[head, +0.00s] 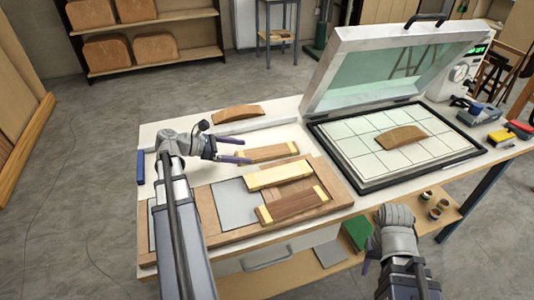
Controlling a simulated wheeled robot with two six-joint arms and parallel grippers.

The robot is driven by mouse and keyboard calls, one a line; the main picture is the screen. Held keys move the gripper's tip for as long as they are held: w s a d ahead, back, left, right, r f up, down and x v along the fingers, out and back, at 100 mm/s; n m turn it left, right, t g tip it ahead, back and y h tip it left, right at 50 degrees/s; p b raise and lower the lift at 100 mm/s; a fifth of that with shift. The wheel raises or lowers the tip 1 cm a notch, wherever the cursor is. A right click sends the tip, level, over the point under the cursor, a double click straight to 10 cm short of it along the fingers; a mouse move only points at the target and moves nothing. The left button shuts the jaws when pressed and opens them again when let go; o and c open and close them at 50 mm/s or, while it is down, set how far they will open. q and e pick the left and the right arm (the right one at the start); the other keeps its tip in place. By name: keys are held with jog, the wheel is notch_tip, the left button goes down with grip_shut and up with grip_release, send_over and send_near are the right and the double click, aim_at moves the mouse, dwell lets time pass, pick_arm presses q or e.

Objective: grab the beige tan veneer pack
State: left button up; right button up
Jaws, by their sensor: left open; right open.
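Three flat veneer packs lie on the wooden board on the workbench. The tan one with pale ends (265,153) is at the back, a pale cream one (279,175) is in the middle, and a darker brown one with yellow ends (292,206) is at the front. The back pack looks closest to beige tan. My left gripper (245,151) is open and empty at the left end of the back pack; I cannot tell whether it touches. My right gripper (393,268) is open and empty, low in front of the bench, away from the packs.
A press with a raised glass lid (385,65) stands at the right, with a curved brown piece (400,138) on its gridded bed (350,150). Another curved piece (238,113) lies at the bench's back.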

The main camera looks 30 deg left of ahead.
aim_at(251, 151)
pick_arm(q)
jog(key=shift+w+d+f, duration=0.1)
jog(key=shift+w+d, duration=0.1)
jog(key=b+x, duration=0.2)
jog(key=x, duration=0.3)
jog(key=shift+w, duration=0.15)
jog(key=c, duration=1.5)
